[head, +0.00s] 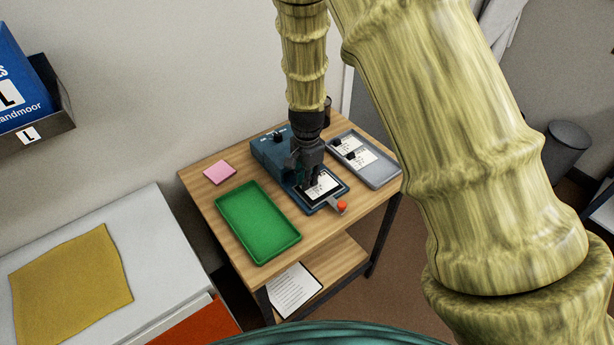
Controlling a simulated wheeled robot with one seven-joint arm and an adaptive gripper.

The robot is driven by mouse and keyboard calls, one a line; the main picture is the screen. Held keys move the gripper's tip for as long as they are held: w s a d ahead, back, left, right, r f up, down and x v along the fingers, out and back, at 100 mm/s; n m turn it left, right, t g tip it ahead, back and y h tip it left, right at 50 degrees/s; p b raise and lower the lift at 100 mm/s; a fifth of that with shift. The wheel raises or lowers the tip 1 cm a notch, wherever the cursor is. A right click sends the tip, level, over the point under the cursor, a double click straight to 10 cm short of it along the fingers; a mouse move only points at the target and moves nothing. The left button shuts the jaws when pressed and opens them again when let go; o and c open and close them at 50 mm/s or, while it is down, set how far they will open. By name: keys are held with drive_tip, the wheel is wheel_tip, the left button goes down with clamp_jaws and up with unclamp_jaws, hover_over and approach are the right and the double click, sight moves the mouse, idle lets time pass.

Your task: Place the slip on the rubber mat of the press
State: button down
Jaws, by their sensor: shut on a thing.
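The press (272,155) is a blue machine on the small wooden table, with a flat base at its front and an orange-red knob (342,206) on a lever. A black rubber mat (340,188) lies on that base. A white printed slip (324,187) is over the mat, with dark mat showing around it. My gripper (311,186) points down over the mat and is shut on the slip near its left edge. The fingers hide part of the slip. I cannot tell whether the slip touches the mat.
A grey tray (383,178) with white slips bearing black pieces stands right of the press. An empty green tray (258,222) is at the front left, with a pink pad (220,172) behind it. A sheet of paper (294,290) lies on the lower shelf.

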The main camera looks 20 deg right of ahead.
drive_tip(key=shift+f, duration=0.15)
drive_tip(key=shift+f, duration=0.15)
drive_tip(key=c, duration=1.5)
unclamp_jaws()
drive_tip(key=shift+o, duration=0.2)
wheel_tip(320, 180, up, 12)
drive_tip(key=b, duration=0.2)
